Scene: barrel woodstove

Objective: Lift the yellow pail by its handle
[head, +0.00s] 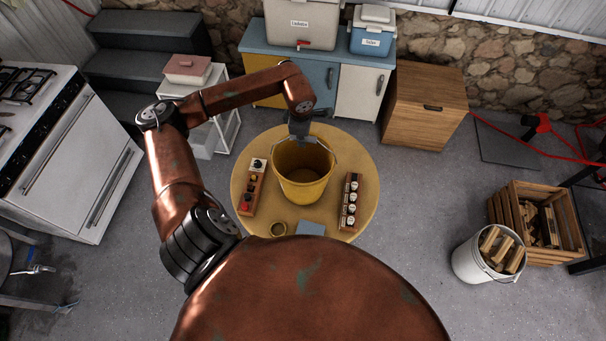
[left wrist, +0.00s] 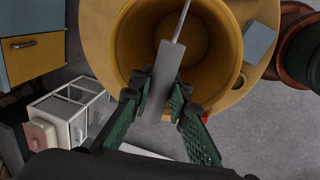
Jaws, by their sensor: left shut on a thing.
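The yellow pail (head: 303,186) is upright over the middle of the round yellow table; I cannot tell whether its bottom touches the tabletop. My left gripper (head: 299,130) is at the far side of the pail's rim, pointing down. In the left wrist view, my left gripper's green fingers (left wrist: 163,94) are shut on the pail's grey handle grip (left wrist: 158,75). The handle's thin wire runs on across the open mouth of the pail (left wrist: 133,40). My right gripper is not in view.
The round table (head: 362,160) also bears a wooden rack (head: 251,187) on the left, a rack of small jars (head: 349,201) on the right, a ring-shaped yellow item (head: 278,229) and a blue-grey square (head: 311,228) in front. Cabinets (head: 357,93) stand behind.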

